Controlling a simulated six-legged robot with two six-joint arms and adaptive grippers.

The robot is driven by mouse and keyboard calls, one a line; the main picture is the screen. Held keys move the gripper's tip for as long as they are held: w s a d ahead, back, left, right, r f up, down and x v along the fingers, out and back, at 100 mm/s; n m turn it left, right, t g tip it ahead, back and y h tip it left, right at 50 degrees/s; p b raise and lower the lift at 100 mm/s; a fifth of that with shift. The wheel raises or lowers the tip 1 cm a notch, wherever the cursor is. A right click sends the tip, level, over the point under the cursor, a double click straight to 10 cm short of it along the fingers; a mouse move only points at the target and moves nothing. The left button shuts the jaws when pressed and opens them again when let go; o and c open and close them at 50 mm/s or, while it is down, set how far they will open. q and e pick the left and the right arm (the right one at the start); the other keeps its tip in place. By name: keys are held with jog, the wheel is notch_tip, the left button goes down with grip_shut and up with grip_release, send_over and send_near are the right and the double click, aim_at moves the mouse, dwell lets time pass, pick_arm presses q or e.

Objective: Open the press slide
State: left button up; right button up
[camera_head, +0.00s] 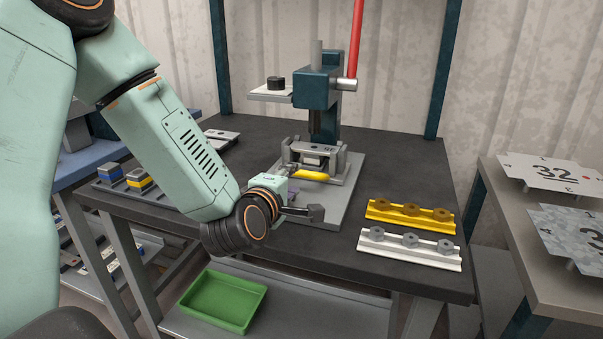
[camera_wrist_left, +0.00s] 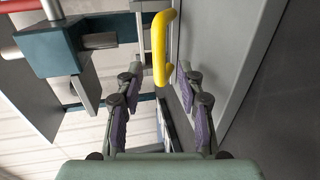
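The press (camera_head: 316,88) is a dark teal body on a grey base plate (camera_head: 345,192), with its ram above a metal slide (camera_head: 318,155). A yellow handle (camera_head: 312,175) sticks out at the slide's front; it also shows in the left wrist view (camera_wrist_left: 158,45). My left gripper (camera_head: 300,192) is in front of the handle. My right gripper is out of view.
A red lever (camera_head: 355,38) rises from the press. A green bin (camera_head: 223,300) is on the lower shelf. Numbered plates (camera_head: 552,172) lie on the right-hand table.

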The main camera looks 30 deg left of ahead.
aim_at(301, 175)
pick_arm(q)
jog(key=x, duration=0.3)
jog(key=b+x, duration=0.1)
jog(key=shift+w+d, duration=0.25)
jog(key=shift+w, duration=0.2)
jog(key=shift+w+a+f, duration=0.2)
jog(key=shift+w+a, duration=0.05)
jog(key=shift+w, duration=0.15)
jog(key=shift+d+r, duration=0.1)
jog(key=shift+d, duration=0.05)
jog(key=c, duration=0.4)
grip_shut()
